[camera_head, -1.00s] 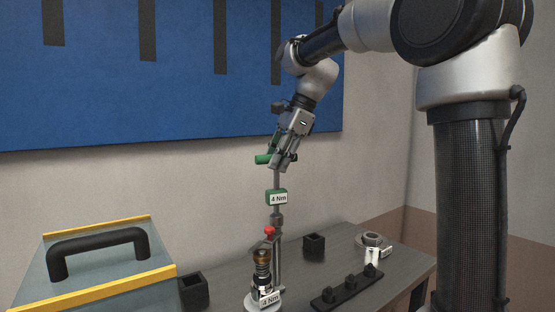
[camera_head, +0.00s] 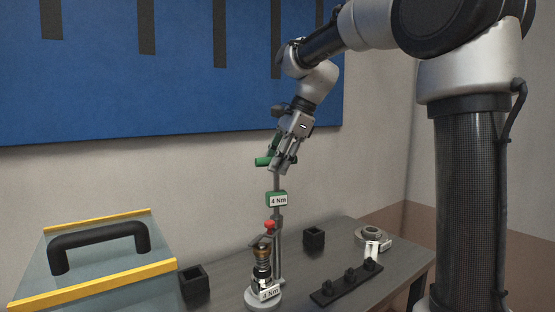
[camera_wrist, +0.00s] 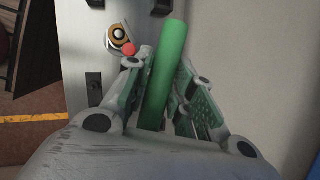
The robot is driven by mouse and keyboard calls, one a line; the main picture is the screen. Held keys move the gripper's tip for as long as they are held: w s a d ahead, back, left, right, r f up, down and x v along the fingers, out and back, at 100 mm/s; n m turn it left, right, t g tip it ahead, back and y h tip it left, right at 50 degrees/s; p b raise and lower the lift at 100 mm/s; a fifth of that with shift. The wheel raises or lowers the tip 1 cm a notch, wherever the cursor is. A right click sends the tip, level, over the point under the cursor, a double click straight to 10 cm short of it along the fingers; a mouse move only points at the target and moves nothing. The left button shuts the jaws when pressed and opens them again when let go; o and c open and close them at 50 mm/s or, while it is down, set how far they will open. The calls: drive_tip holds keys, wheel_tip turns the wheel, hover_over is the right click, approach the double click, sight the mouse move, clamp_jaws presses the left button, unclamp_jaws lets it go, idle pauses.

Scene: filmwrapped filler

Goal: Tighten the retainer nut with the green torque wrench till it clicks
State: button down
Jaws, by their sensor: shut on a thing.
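My gripper (camera_head: 287,165) is shut on the green handle of the torque wrench (camera_head: 264,161). The handle (camera_wrist: 165,70) also lies between both fingers in the wrist view. The wrench's shaft hangs upright below, with a green "4 Nm" tag (camera_head: 277,199) on it. Its lower end is close to the fixture's red knob and post, and I cannot tell whether they touch. The fixture (camera_head: 264,292) has a round base, a "4 Nm" label and a brass-coloured threaded part (camera_head: 262,247) on top. This part (camera_wrist: 117,35) shows as a ring in the wrist view. I cannot clearly make out the retainer nut.
A grey case (camera_head: 95,262) with a black handle and yellow edges is at the left. Small black open boxes (camera_head: 314,238) stand on the table (camera_head: 345,290). A black rack with pegs (camera_head: 340,288) and a grey ring-shaped part (camera_head: 373,233) are at the right.

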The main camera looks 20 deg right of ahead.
drive_tip(key=m+t, duration=0.1)
drive_tip(key=m, duration=0.2)
drive_tip(key=shift+h, duration=0.3)
drive_tip(key=shift+s+a+m+t+h, duration=0.1)
drive_tip(key=shift+m+t+h, duration=0.25)
drive_tip(key=shift+m, duration=0.75)
drive_tip(key=shift+m+t, duration=0.25)
drive_tip(key=shift+m, duration=0.35)
drive_tip(key=shift+h, duration=0.25)
